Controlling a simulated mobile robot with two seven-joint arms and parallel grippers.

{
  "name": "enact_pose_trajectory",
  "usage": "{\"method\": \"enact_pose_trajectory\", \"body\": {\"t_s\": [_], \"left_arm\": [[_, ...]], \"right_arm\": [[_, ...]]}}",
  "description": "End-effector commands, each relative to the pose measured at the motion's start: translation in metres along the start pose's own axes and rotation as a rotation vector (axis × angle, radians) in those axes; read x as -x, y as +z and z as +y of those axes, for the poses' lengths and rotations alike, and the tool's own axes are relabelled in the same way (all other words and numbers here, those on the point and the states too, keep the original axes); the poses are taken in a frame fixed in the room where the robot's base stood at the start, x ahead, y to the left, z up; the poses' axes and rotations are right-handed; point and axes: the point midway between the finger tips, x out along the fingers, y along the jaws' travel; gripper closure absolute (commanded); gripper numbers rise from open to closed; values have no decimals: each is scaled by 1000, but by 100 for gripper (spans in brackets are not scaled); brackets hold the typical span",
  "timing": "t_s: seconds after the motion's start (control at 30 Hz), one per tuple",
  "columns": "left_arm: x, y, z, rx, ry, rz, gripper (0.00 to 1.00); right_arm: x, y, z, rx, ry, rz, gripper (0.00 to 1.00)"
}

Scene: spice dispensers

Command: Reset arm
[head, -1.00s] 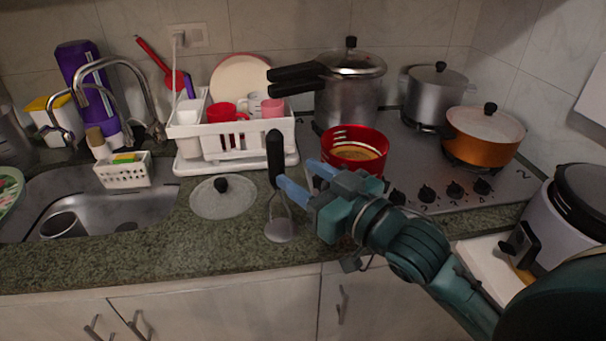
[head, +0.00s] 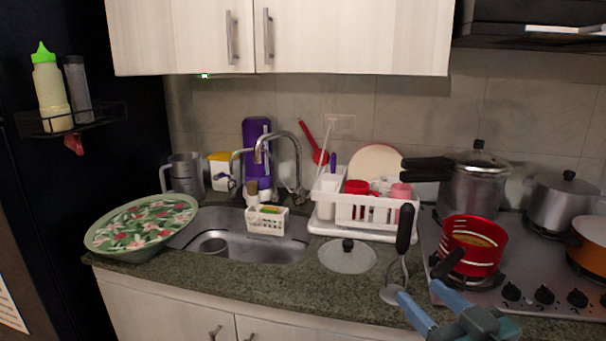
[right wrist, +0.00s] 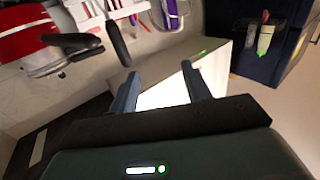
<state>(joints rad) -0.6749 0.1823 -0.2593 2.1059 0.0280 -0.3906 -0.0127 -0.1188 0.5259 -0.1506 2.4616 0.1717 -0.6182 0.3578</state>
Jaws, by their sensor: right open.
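My right gripper (head: 418,291) is at the lower right of the head view, its two blue fingers apart and nothing seen between them. It is in front of the counter's cooking side, with one fingertip close to the flat head of an upright black-handled utensil (head: 405,228) in the picture. I cannot tell whether they touch. In the right wrist view the gripper (right wrist: 160,70) is also open and empty, with a black handle (right wrist: 118,42) beyond the fingers. My left gripper is not in view.
A red pot (head: 473,247) stands on the stove (head: 520,275), its dark handle near my right fingers. Wall cabinets (head: 350,38) hang above.

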Motion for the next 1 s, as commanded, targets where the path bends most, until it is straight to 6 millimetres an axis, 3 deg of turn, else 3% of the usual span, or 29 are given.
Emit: {"method": "enact_pose_trajectory", "body": {"t_s": [0.03, 0.1, 0.27, 0.4, 0.53, 0.7, 1.0], "left_arm": [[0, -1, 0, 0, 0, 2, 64], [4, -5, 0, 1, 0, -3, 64], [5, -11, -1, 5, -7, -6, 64], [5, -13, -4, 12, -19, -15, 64], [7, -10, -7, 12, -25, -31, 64], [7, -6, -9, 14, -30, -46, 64], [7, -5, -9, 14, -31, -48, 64]], "right_arm": [[0, 1, 0, -1, 1, -2, 52], [1, 43, 1, -25, 25, -88, 52], [16, 124, -9, -45, 56, -242, 52], [48, 199, -31, -57, 70, -395, 52], [84, 254, -57, -61, 69, -516, 52], [111, 286, -77, -60, 61, -593, 52], [115, 290, -80, -59, 59, -602, 52]]}}
